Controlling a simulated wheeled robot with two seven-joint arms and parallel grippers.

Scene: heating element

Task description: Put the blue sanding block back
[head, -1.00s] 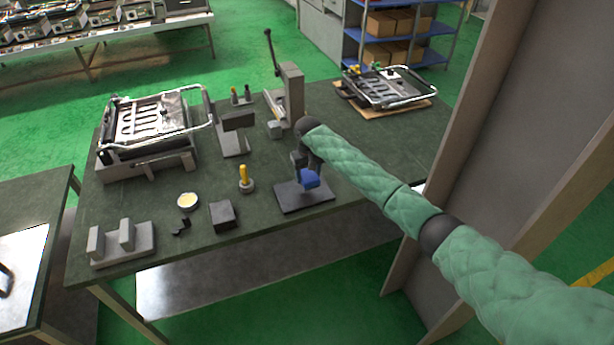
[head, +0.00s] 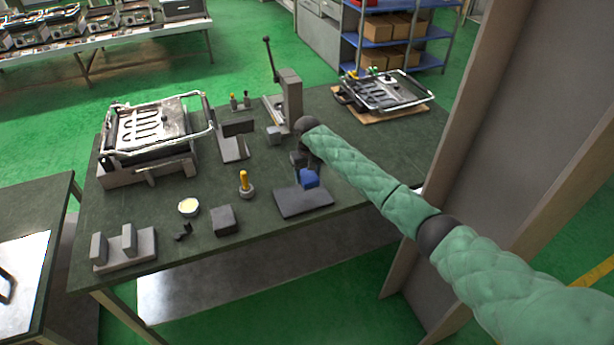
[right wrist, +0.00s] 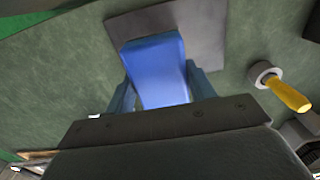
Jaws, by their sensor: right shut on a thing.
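The blue sanding block (head: 309,179) is over the dark flat pad (head: 290,204) near the front edge of the green bench. My right gripper (head: 303,172) is shut on the block, reaching in from the right. In the right wrist view the block (right wrist: 157,68) sits between the two fingers of the gripper (right wrist: 160,95), with the grey pad (right wrist: 207,30) behind it. I cannot tell whether the block touches the pad. The left gripper is not in view.
A yellow-handled tool in a round holder (head: 246,186), a dark block (head: 223,220) and a round cup (head: 189,207) stand left of the pad. A lever press (head: 290,95) stands behind. The bench right of the arm is mostly clear up to a grill plate (head: 385,90).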

